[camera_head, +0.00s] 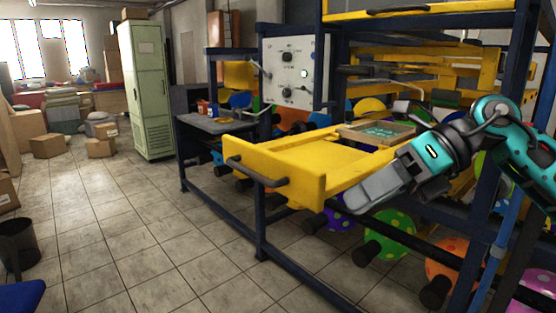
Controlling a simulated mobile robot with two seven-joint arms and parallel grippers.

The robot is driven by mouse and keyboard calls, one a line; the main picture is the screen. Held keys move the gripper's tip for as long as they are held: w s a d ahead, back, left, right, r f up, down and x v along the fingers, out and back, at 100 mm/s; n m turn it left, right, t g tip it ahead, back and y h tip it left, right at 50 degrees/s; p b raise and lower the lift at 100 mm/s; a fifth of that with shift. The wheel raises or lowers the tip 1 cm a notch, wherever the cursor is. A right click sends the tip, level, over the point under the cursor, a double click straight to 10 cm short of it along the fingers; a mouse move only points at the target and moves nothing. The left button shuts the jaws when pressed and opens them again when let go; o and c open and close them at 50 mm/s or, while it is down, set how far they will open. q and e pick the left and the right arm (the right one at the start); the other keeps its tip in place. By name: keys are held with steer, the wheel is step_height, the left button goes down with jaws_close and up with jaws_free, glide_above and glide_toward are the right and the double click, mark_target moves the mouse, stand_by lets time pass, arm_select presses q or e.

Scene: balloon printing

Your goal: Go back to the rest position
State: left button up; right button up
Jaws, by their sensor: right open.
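My right arm enters the head view from the right, with teal and dark grey links. Its gripper (378,188) hangs low beside the near right side of the yellow tray (262,160), pointing down and left. The gripper is open, and no object shows between its fingers. The tray juts out of the dark blue machine frame (262,215) and has a dark handle (258,172) at its front. A wooden-framed screen with a green print (378,131) lies on the tray's back part. My left gripper is out of the picture.
A white control panel (307,72) stands behind the tray. A side table (215,125) holds small cups. Dotted balloons, one of them green (392,235), hang on dark holders below. A green cabinet (145,90) and cardboard boxes (101,147) stand back left. The tiled floor at left is mostly clear.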

steer(key=a+f+m+t+y, duration=0.35)
steer(key=a+m+y, duration=0.35)
steer(key=m+y, duration=0.3)
steer(key=w+d+f+m+t+h+p, duration=0.1)
steer(key=d+f+m+t+h, duration=0.25)
steer(key=f+m+t, duration=0.5)
steer(key=w+d+f+m+t+h, duration=0.15)
steer(key=f+m+t+h, duration=0.35)
steer(key=m, duration=0.6)
steer(key=s+d+f+m+g+h, duration=0.3)
steer(key=s+f+m, duration=0.4)
steer(key=f, duration=0.5)
steer(key=s+d+f+m+g+h, duration=0.2)
steer(key=s+d+f+m+h, duration=0.2)
steer(key=s+f+m+h, duration=0.3)
step_height(320, 180, down, 6)
steer(key=s+h, duration=0.1)
steer(key=s, duration=0.2)
steer(key=shift+d+r+g+p, duration=0.15)
steer(key=shift+d+g+p, duration=0.2)
steer(key=shift+g, duration=0.05)
steer(key=shift+w, duration=0.1)
